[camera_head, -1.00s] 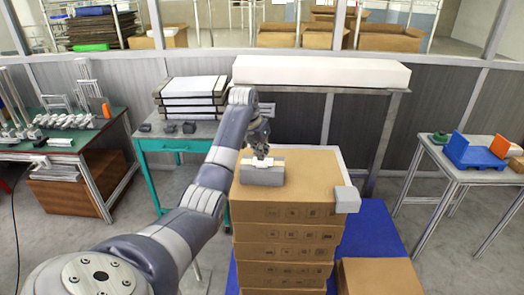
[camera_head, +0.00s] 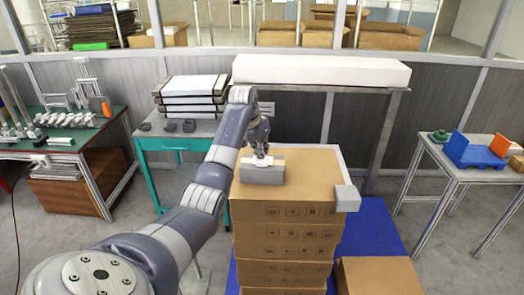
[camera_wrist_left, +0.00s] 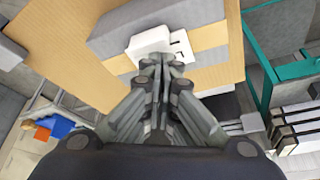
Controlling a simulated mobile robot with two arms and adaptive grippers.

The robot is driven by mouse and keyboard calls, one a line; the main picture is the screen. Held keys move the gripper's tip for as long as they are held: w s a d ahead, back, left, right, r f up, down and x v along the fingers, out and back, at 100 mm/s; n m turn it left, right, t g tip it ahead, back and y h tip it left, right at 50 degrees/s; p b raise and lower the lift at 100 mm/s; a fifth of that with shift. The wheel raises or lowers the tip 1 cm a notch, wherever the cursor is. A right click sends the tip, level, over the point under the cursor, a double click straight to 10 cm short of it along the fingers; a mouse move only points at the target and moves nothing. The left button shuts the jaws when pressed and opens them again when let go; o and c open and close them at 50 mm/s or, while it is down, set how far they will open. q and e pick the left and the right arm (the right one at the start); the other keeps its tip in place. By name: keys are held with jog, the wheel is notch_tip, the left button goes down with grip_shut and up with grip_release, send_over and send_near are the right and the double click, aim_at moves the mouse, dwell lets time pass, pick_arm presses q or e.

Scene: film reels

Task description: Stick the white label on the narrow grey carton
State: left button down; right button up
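The narrow grey carton (camera_head: 264,176) lies on the stack of brown cartons, and its grey top with a tan band shows in the left wrist view (camera_wrist_left: 200,12). The white label (camera_head: 262,161) is at the carton's top; in the left wrist view it has a raised white tab (camera_wrist_left: 148,42) and a flat part with black marks. My left gripper (camera_head: 261,152) points down at it. Its fingers (camera_wrist_left: 162,62) are close together at the white tab and appear shut on it. I cannot tell whether the label is stuck down. My right gripper is not in view.
A small grey box (camera_head: 346,198) sits at the right edge of the brown carton stack (camera_head: 285,240). A green table (camera_head: 60,150) and a teal-legged table (camera_head: 200,130) stand left. A table with blue and orange items (camera_head: 472,172) stands right.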

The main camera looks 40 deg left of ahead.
pick_arm(q)
jog(key=shift+f, duration=0.6)
dwell(0.4)
dwell(0.4)
jog(key=shift+r+p, duration=0.5)
jog(key=shift+r, duration=2.6)
jog(key=shift+d+f, duration=0.1)
